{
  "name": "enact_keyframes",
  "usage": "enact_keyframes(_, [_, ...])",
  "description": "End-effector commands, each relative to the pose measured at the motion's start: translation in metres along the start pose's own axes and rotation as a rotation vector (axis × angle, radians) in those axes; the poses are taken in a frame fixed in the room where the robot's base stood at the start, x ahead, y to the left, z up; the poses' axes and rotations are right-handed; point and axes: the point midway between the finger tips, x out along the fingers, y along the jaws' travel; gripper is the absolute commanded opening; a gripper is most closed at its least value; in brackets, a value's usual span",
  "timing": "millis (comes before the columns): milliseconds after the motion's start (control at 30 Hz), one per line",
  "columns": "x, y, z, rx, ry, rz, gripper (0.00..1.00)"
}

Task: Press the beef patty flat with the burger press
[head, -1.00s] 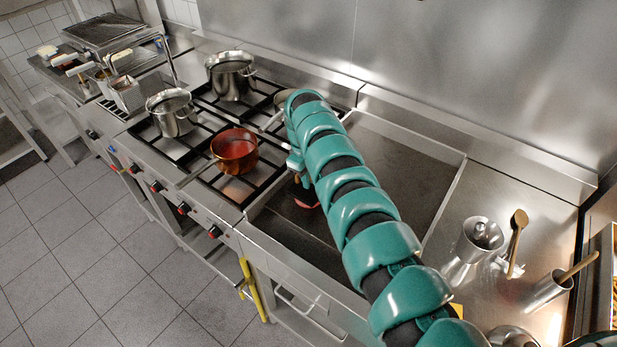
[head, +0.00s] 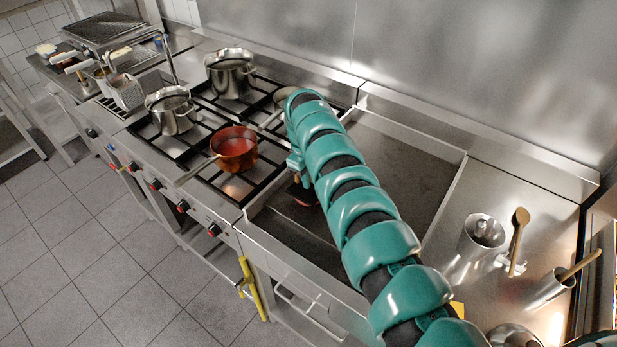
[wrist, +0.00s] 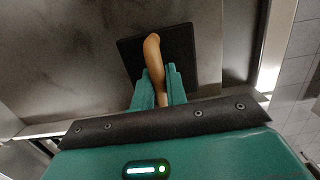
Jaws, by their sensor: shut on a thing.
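The burger press has a black square plate and a curved wooden handle (wrist: 152,48). In the wrist view, my gripper (wrist: 158,82) is shut on the handle, with the plate (wrist: 184,62) below it over the griddle. In the head view, my gripper (head: 297,165) is at the left part of the griddle (head: 400,175), mostly hidden by my arm. A small reddish edge (head: 303,197) shows by the dark plate there, seemingly the beef patty. The plate hides the patty in the wrist view. I cannot tell whether plate and patty touch.
Left of the griddle is a gas hob with a copper pan of red sauce (head: 234,148) and steel pots (head: 231,72). Right of it, the counter holds steel containers (head: 482,240) and wooden-handled utensils. A raised rim borders the griddle, and its right half is bare.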

Motion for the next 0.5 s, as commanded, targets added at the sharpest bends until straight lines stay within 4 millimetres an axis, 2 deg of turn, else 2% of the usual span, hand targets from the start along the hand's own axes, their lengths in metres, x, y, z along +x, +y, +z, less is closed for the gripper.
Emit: enact_keyframes(500, [0.0039, 0.0007, -0.001, 0.001, 0.002, 0.002, 0.0])
